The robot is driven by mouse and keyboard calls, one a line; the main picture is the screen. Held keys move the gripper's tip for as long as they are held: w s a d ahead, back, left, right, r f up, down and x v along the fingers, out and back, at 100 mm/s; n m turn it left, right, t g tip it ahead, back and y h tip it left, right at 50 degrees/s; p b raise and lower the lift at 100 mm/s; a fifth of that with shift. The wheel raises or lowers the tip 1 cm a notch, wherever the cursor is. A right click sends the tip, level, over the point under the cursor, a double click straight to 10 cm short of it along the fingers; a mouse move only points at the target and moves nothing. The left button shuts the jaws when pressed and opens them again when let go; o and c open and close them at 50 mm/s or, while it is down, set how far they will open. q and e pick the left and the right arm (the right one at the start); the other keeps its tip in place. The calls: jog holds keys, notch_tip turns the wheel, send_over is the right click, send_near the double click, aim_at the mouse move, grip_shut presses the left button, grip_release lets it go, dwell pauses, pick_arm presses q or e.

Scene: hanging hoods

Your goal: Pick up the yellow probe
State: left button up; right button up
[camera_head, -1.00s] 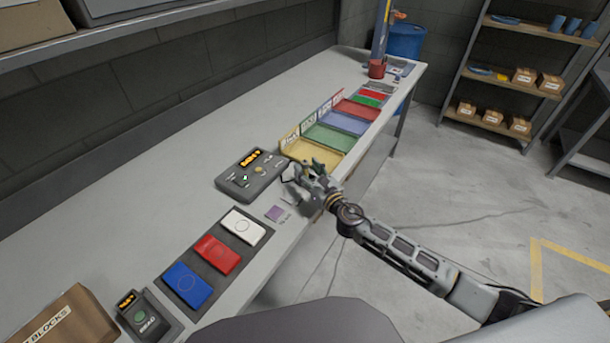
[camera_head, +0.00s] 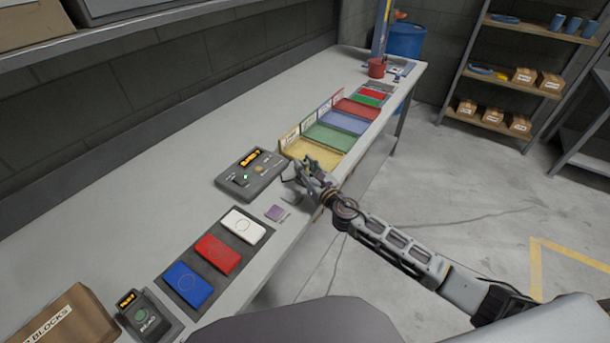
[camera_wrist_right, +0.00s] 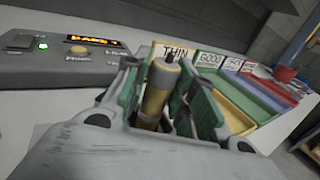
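The yellow probe (camera_wrist_right: 157,95) stands between the two green-padded fingers of my right gripper (camera_wrist_right: 172,90) in the right wrist view. It is a cylinder with a thin dark tip at the top. The fingers look apart, with a dark gap between the probe and the right finger; contact with the left finger cannot be told. In the head view my right gripper (camera_head: 308,171) is at the table's front edge, just right of the grey control box, and hides the probe. My left gripper is not in view.
The grey control box (camera_head: 251,173) has a lit display. A yellow tray (camera_head: 316,152) labelled THIN in the wrist view sits just beyond the gripper, with green, blue and red trays behind. White, red and blue plates (camera_head: 188,284) lie nearer. The table's back strip (camera_head: 150,180) is clear.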

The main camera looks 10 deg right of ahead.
grip_shut()
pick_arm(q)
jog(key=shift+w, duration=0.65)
pick_arm(e)
jog(key=shift+r, duration=0.25)
jog(key=shift+r+p, duration=0.4)
jog(key=shift+r, duration=0.25)
notch_tip(320, 180, up, 7)
jog(key=p, duration=0.2)
jog(key=shift+r+p, duration=0.15)
jog(key=shift+p, duration=0.15)
jog(key=shift+r, duration=0.5)
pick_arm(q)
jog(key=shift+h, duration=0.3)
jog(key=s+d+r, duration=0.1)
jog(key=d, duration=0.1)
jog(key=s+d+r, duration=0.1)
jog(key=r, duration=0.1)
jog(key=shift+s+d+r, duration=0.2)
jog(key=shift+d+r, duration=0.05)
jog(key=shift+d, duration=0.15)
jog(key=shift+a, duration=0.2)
pick_arm(e)
jog(key=shift+f, duration=0.1)
